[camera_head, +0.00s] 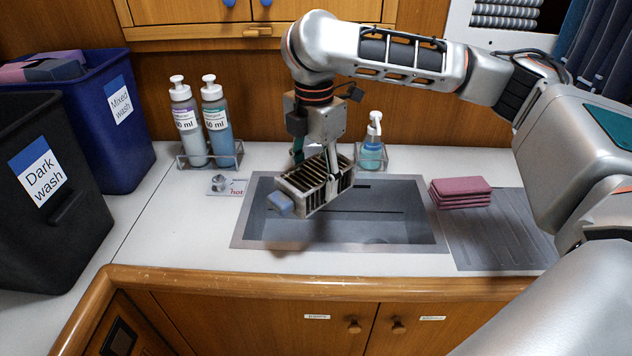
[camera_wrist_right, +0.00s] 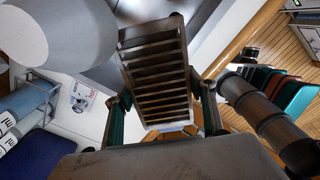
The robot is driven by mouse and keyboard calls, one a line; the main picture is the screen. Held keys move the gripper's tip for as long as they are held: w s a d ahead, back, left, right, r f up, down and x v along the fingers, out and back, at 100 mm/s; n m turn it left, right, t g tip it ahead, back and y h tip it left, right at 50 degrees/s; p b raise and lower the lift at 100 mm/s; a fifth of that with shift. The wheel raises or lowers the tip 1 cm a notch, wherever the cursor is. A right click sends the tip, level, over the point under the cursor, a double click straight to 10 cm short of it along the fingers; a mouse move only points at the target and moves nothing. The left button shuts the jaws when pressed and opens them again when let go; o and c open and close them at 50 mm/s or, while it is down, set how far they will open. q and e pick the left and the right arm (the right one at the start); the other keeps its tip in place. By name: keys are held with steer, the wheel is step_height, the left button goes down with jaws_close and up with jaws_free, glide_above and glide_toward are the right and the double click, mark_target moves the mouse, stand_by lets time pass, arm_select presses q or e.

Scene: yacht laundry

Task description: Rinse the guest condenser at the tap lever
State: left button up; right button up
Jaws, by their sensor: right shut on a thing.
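The right wrist view also shows the slatted condenser (camera_wrist_right: 158,72) between the fingers of my right gripper (camera_wrist_right: 160,112). A small metal knob (camera_head: 219,182), which looks like the tap lever, sits on a plate marked "hot" at the sink's left; it also shows in the right wrist view (camera_wrist_right: 80,100). No spout or water is clearly visible. My left gripper is out of view.
Two pump bottles (camera_head: 188,125) stand in a rack behind the lever, and a blue soap bottle (camera_head: 372,145) stands behind the sink. Pink cloths (camera_head: 460,192) lie by the drainboard (camera_head: 500,235). Laundry bins (camera_head: 45,190) stand left. The front-left counter (camera_head: 170,235) is clear.

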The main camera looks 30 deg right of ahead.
mark_target(312, 158)
steer(key=shift+w+d+f, duration=0.15)
steer(key=shift+w+d, duration=0.1)
steer(key=shift+w, duration=0.4)
steer(key=shift+w+d+f, duration=0.1)
steer(key=shift+w+d, duration=0.2)
steer(key=shift+w, duration=0.35)
steer(key=shift+w+d+f, duration=0.15)
steer(key=shift+w+d, duration=0.1)
steer(key=shift+w, duration=0.4)
steer(key=shift+w+d, duration=0.15)
steer(key=shift+w, duration=0.15)
steer(key=shift+f, duration=0.1)
steer(key=shift+w, duration=0.1)
